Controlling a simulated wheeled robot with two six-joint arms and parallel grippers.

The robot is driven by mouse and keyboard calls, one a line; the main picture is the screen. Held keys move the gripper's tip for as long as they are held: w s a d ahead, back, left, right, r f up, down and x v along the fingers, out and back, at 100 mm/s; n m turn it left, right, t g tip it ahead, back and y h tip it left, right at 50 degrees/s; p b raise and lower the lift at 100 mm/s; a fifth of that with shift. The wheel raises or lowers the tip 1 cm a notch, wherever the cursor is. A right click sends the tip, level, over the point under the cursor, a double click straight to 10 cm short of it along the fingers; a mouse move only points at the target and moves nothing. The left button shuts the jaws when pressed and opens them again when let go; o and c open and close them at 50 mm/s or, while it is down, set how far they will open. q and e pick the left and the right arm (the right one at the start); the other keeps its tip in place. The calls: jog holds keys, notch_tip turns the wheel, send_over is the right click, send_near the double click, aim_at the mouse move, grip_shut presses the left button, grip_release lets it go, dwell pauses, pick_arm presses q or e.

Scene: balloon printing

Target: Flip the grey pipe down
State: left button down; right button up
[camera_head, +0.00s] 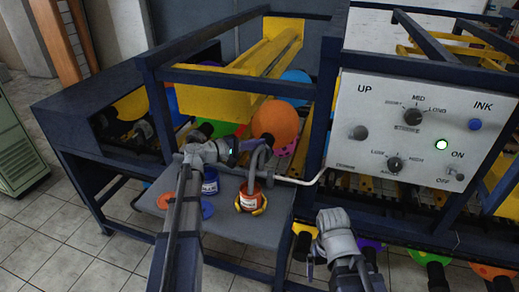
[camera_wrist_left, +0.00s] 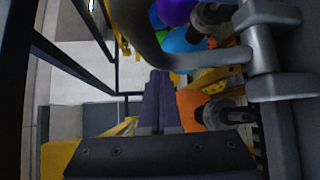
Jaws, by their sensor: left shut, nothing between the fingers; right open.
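The grey pipe (camera_head: 258,160) is a curved tube over the table in the head view, its lower end at the red paint can (camera_head: 249,198). In the left wrist view the curved pipe (camera_wrist_left: 150,45) passes just beyond my fingertips, beside a thick grey joint (camera_wrist_left: 264,50). My left gripper (camera_head: 236,146) is close to the top of the pipe; its dark fingers (camera_wrist_left: 158,78) are shut and empty. I cannot tell whether they touch the pipe. My right gripper (camera_head: 318,258) is open, low in front of the machine, its fingers partly hidden.
A blue can (camera_head: 210,182) stands left of the red can on the grey side table (camera_head: 225,232). An orange balloon (camera_head: 276,122) hangs just behind the pipe. The dark machine frame and white control panel (camera_head: 415,135) stand to the right. A green cabinet (camera_head: 20,140) is far left.

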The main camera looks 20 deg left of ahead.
pick_arm(q)
jog(key=s, duration=0.1)
jog(key=s+m+t+h+b, duration=0.1)
jog(key=s+b, duration=0.1)
jog(key=shift+s+r+m, duration=0.3)
jog(key=shift+s+r, duration=0.05)
dwell(0.5)
jog(key=w, duration=0.4)
jog(key=v, duration=1)
jog(key=shift+a+f+b, duration=0.35)
jog(key=shift+f+b, duration=0.05)
jog(key=shift+f, duration=0.05)
